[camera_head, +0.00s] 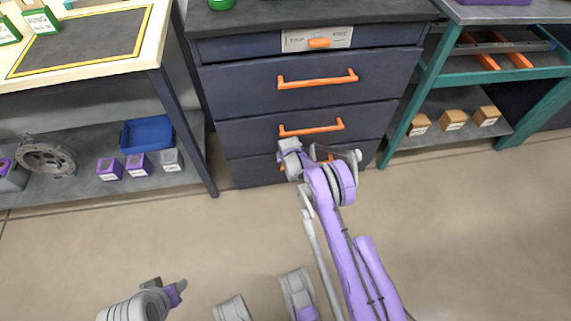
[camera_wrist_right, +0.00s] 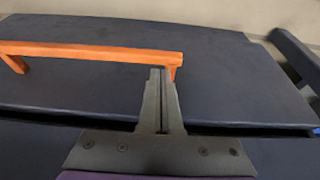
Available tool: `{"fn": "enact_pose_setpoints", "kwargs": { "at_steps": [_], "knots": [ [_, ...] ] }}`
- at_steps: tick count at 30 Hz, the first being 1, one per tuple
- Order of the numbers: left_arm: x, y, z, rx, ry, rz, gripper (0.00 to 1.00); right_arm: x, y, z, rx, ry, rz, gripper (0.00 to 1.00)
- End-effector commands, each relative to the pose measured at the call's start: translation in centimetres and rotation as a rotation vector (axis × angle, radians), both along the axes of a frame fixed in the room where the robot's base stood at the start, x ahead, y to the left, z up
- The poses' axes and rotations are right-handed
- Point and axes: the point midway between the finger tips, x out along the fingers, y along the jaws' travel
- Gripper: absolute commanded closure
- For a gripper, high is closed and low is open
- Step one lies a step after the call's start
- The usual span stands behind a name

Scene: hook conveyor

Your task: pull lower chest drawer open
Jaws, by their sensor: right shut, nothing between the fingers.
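The dark blue chest (camera_head: 305,100) stands at the back centre with orange bar handles. Its lower drawer (camera_head: 250,172) is at floor level, and its orange handle is mostly hidden behind my right arm in the head view. In the right wrist view an orange handle (camera_wrist_right: 95,51) crosses a dark drawer front (camera_wrist_right: 80,90). My right gripper (camera_wrist_right: 162,72) is shut and empty, its fingertips overlapping the handle near its right end; whether they touch it I cannot tell. My left gripper (camera_head: 178,286) is low at the left, away from the chest; its jaws are unclear.
A bench at left has a shelf with a blue bin (camera_head: 147,134), small purple boxes (camera_head: 138,165) and a round metal part (camera_head: 45,158). A teal-legged table (camera_head: 430,95) at right has orange boxes (camera_head: 454,120) below. The floor (camera_head: 180,240) before the chest is clear.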

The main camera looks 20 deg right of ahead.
Motion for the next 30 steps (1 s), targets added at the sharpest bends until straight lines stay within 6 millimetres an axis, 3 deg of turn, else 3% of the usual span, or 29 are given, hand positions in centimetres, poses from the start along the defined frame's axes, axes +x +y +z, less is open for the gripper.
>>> {"fn": "enact_pose_setpoints", "kwargs": {
  "at_steps": [6,20,26,30],
  "knots": [
    [0.0,0.0,-0.2,0.0,0.0,0.0,0.5,0.3,-0.1,-1.0,0.0,0.0,0.0,1.0],
    [0.0,0.0,-0.1,0.0,0.0,0.0,0.5,-0.2,0.1,-1.0,0.0,0.0,0.0,1.0],
    [-0.1,0.0,0.4,0.0,0.001,0.0,0.5,-2.9,0.7,-0.9,0.0,0.001,0.001,1.0],
    [-0.2,0.0,0.8,0.0,0.001,0.0,0.5,-6.1,1.5,-0.8,0.0,0.001,0.002,1.0]
  ]
}}
